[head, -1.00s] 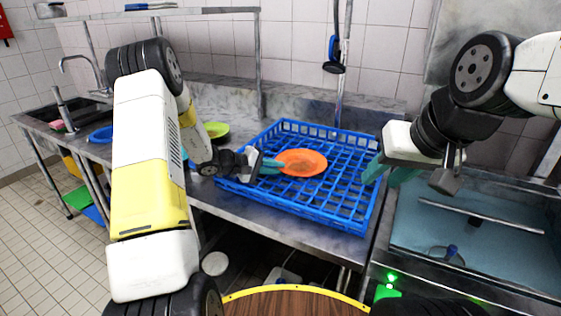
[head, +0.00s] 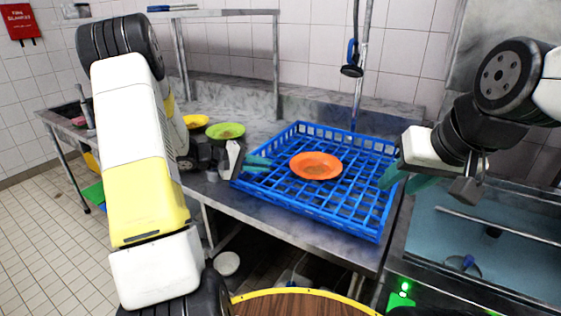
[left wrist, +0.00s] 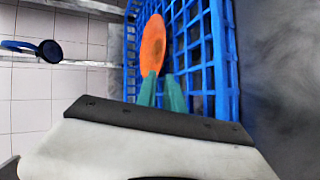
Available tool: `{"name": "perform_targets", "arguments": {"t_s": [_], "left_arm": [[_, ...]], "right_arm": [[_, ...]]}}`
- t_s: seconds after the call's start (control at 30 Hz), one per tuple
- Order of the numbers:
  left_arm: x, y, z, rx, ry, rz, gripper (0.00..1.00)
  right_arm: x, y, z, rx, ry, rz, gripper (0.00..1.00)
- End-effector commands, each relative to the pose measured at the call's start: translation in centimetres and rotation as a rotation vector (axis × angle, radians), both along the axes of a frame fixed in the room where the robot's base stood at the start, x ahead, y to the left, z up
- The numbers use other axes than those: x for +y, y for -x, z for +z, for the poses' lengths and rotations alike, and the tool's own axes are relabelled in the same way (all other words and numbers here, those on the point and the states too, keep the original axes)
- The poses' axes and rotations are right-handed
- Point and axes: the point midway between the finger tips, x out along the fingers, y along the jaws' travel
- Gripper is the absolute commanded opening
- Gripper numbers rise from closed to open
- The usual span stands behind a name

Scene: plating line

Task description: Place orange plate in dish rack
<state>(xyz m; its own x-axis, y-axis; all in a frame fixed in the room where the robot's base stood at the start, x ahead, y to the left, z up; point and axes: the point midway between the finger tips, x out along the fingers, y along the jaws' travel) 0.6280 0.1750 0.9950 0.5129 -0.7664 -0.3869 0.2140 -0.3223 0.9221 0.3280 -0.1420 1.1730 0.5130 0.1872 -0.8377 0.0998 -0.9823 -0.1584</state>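The orange plate (head: 316,167) lies in the blue dish rack (head: 310,208), near its middle, and looks nearly flat. In the left wrist view the plate (left wrist: 153,46) is just beyond my fingertips, with the rack (left wrist: 233,75) around it. My left gripper (head: 266,163) is at the rack's left side, with a gap to the plate in the head view. Its teal fingers (left wrist: 161,78) are apart with nothing between them. My right gripper (head: 388,180) hangs by the rack's right edge, its fingers apart and empty.
A green plate (head: 226,131) and a yellow plate (head: 194,122) lie on the metal counter left of the rack. A sink basin (head: 470,262) is on the right. A hanging sprayer (head: 352,62) is behind the rack.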

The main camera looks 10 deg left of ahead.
Motion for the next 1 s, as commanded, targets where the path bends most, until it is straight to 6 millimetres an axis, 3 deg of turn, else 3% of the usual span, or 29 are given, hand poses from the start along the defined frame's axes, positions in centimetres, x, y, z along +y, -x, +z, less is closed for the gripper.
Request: {"name": "perform_targets", "arguments": {"t_s": [0.1,0.23,0.4,0.53,0.8,1.0], "left_arm": [[-0.2,0.7,1.1,-0.001,-0.012,-0.021,0.12],[-2.4,3.2,4.1,0.008,-0.072,-0.105,0.12],[-6.1,9.4,9.2,0.029,-0.238,-0.259,0.12],[-7.5,14.6,11.9,0.034,-0.396,-0.338,0.12],[-6.9,24.0,15.5,-0.038,-0.75,-0.38,0.12],[-4.8,28.3,17.0,-0.135,-0.959,-0.321,0.12]], "right_arm": [[0.0,0.0,0.0,0.0,0.0,0.0,0.36],[0.0,0.0,0.0,0.0,0.0,0.0,0.36],[0.0,0.0,0.0,0.0,0.0,0.0,0.36],[0.0,0.0,0.0,0.0,0.0,0.0,0.36],[0.0,0.0,0.0,0.0,0.0,0.0,0.36],[0.0,0.0,0.0,0.0,0.0,0.0,0.36]]}}
